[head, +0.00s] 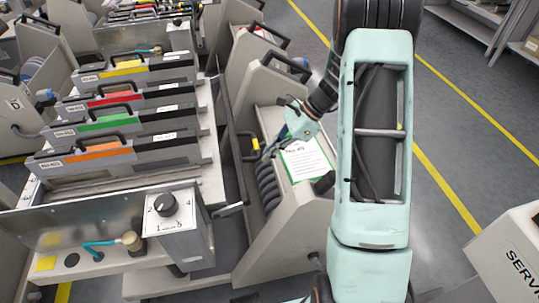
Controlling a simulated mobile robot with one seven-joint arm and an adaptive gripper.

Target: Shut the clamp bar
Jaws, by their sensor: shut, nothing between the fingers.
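The long dark clamp bar (233,130) runs along the right-hand end of the row of feeders on the near trolley (205,150). It stands out from the feeder ends, with a dark gap between. A black handle with a yellow part (254,146) is on its right side. My gripper (268,152) is just right of this handle, small and partly hidden by its own wrist. Its fingers are shut with nothing between them. I cannot tell whether the fingertips touch the handle or the bar.
Feeders with yellow, red, green and orange (98,151) strips sit on the trolley. A control box with a black knob (166,204) is at its front. A sheet of paper (306,159) and a coiled black hose (267,187) are below my wrist. Grey floor (465,150) lies right.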

